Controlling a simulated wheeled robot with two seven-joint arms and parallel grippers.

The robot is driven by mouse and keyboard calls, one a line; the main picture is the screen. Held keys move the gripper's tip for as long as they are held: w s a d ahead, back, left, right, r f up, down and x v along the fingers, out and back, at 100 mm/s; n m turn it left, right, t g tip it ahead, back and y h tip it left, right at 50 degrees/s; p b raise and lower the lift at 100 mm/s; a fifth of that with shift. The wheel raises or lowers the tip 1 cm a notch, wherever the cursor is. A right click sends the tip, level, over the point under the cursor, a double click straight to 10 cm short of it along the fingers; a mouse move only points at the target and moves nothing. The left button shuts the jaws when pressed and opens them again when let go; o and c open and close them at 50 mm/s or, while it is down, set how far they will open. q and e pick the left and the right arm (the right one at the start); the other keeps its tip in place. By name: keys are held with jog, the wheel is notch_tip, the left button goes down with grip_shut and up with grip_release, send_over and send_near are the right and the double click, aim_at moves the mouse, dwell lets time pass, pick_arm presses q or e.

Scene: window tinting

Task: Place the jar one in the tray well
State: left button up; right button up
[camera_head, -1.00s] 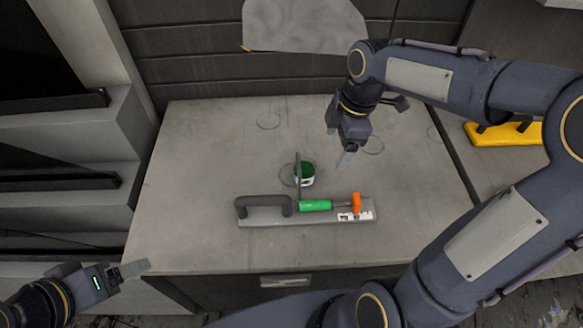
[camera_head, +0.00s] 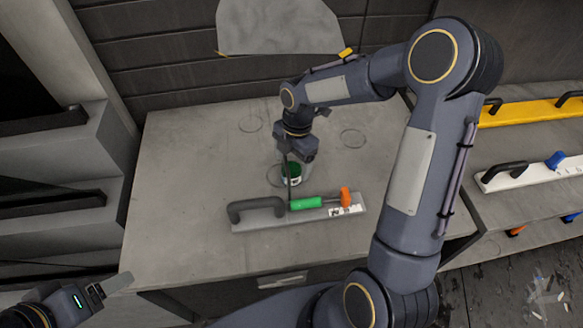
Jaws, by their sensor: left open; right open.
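I cannot make out an empty well. My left gripper (camera_head: 112,287) is open and empty at the lower left, off the worktop.
The worktop (camera_head: 185,190) is mostly clear, with faint ring marks. At the right, a lower surface holds a yellow tray (camera_head: 525,112) and a white tray (camera_head: 535,174) with a blue piece. Grey stepped shelves stand at the left. Small litter lies on the floor lower right.

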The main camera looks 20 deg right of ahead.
jog(key=shift+f, duration=0.25)
jog(key=c, duration=1.2)
jog(key=shift+r, duration=0.1)
